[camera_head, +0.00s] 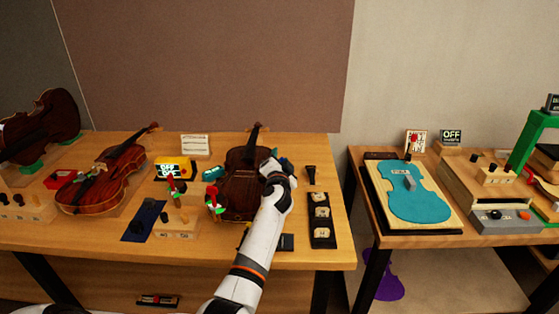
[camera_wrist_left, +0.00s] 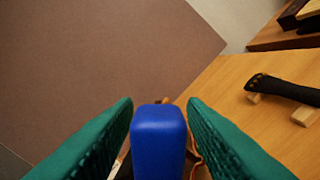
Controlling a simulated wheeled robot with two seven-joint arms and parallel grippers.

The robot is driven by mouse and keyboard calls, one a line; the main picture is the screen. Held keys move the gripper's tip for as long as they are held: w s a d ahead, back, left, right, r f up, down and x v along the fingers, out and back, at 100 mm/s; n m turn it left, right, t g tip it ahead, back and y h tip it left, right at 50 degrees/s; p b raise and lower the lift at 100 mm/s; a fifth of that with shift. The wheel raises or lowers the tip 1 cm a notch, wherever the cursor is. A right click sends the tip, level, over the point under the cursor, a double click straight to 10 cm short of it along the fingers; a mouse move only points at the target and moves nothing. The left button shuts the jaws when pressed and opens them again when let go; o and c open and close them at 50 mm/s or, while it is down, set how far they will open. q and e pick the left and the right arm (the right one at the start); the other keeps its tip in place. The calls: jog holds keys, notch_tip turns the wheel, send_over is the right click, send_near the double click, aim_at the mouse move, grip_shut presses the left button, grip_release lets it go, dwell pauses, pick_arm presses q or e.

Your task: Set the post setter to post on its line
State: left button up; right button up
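My left gripper (camera_head: 277,163) is over the upper part of a dark brown violin (camera_head: 240,196) that lies on the bench. In the left wrist view its two green fingers (camera_wrist_left: 160,103) stand on either side of a blue block-like handle (camera_wrist_left: 159,140) and appear to touch both its sides. The handle looks like that of the post setter, but its lower end is hidden. The hand hides the handle in the head view. No post or line can be made out. My right gripper is not in view.
A black fitting rests on wooden blocks right of the hand (camera_head: 311,175); it also shows in the left wrist view (camera_wrist_left: 285,90). A black tray (camera_head: 322,240) holds several pale pieces. Another violin (camera_head: 103,180) lies left. A second table (camera_head: 445,235) with a teal violin-shaped plate stands right.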

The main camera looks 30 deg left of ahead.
pick_arm(q)
jog(key=shift+c, duration=0.9)
grip_shut()
jog(key=n, duration=0.1)
jog(key=a+r+n, duration=0.1)
jog(key=shift+s+a+r+n, duration=0.1)
jog(key=shift+s+r+n, duration=0.05)
jog(key=shift+s+n, duration=0.25)
jog(key=shift+o, duration=0.9)
grip_release()
